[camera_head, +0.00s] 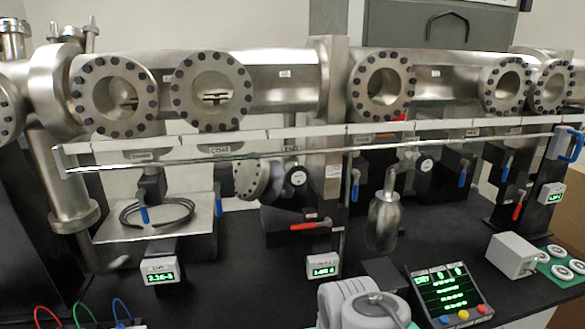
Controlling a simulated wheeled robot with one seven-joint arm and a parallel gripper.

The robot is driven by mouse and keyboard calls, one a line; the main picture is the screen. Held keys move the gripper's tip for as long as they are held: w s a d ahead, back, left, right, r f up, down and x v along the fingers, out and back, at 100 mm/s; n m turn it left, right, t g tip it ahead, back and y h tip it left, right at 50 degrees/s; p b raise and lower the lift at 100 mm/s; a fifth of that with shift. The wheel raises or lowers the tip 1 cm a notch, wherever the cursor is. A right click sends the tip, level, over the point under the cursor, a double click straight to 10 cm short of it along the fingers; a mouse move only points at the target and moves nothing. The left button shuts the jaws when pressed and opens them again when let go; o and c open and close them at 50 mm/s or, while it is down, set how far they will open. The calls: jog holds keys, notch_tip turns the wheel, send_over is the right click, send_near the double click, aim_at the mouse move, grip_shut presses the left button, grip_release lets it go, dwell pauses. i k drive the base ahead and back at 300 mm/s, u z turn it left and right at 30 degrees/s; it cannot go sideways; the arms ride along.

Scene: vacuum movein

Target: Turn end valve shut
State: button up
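My gripper is not in view. A rounded grey-white part at bottom centre appears to be my own arm, well below the lever.
A long rail (250,142) crosses in front of the flanged tube. Several blue levers hang down, one (355,185) right of the red lever. A steel cylinder (383,220) stands to the right. A display (323,266) and a control panel (447,293) are in front.

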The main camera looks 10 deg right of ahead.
aim_at(297, 177)
jog(key=u, duration=2.7)
jog(key=i, duration=0.65)
jog(key=z, duration=2.15)
